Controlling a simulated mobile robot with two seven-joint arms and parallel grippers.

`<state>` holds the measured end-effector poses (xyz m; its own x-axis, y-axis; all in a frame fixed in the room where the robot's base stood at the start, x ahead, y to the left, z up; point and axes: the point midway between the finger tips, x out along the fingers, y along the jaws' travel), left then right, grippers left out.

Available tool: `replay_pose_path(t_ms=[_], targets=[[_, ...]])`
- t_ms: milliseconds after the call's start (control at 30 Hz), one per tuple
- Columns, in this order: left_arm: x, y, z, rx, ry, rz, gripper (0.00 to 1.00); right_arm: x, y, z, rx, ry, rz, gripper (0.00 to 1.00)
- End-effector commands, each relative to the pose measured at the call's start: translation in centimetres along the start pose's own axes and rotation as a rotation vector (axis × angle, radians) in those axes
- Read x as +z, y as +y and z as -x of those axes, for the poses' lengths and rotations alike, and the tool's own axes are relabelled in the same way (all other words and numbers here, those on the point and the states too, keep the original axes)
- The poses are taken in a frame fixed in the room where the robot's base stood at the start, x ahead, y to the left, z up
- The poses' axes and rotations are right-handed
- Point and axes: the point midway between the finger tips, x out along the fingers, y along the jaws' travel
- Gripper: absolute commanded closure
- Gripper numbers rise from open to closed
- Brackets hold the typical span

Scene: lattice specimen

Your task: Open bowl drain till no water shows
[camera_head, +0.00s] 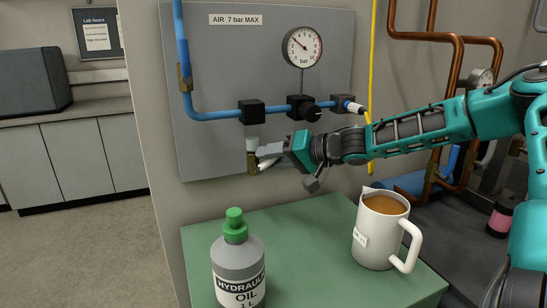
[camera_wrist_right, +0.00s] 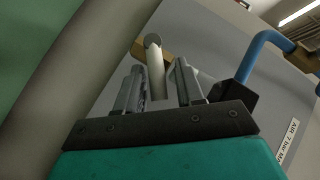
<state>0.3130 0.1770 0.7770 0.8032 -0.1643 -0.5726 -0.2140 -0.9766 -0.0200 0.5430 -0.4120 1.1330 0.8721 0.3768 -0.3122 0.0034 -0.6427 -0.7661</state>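On the grey wall panel, a small pale bowl (camera_head: 252,143) hangs below a black block on the blue air line. A brass fitting (camera_head: 252,161) shows just under it. My right gripper (camera_head: 263,155) is at the fitting, its fingers pointing left and partly covering this spot. In the right wrist view, a pale rod-like lever with a round grey end (camera_wrist_right: 154,62) stands between the open fingers (camera_wrist_right: 160,78). A gap shows on each side, so they do not hold it. Any water in the bowl is too small to make out. My left gripper is not in view.
A pressure gauge (camera_head: 302,47) and black regulator (camera_head: 303,108) sit on the panel (camera_head: 215,60) beside the blue pipe (camera_head: 215,116). A hydraulic oil bottle (camera_head: 238,265) and a white jug (camera_head: 378,240) of brown liquid stand on the green table (camera_head: 310,285) below my right arm.

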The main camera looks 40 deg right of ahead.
Motion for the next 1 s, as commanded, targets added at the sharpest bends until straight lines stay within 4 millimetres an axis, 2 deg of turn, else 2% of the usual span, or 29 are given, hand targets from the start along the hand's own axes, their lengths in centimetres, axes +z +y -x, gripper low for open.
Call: replay_pose_path(t_ms=[467,1000], targets=[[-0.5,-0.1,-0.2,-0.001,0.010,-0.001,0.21,-0.1,0.0,0.5,0.001,0.001,0.000,0.57],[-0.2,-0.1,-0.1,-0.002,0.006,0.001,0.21,-0.1,-0.1,4.9,0.000,0.001,0.002,0.57]])
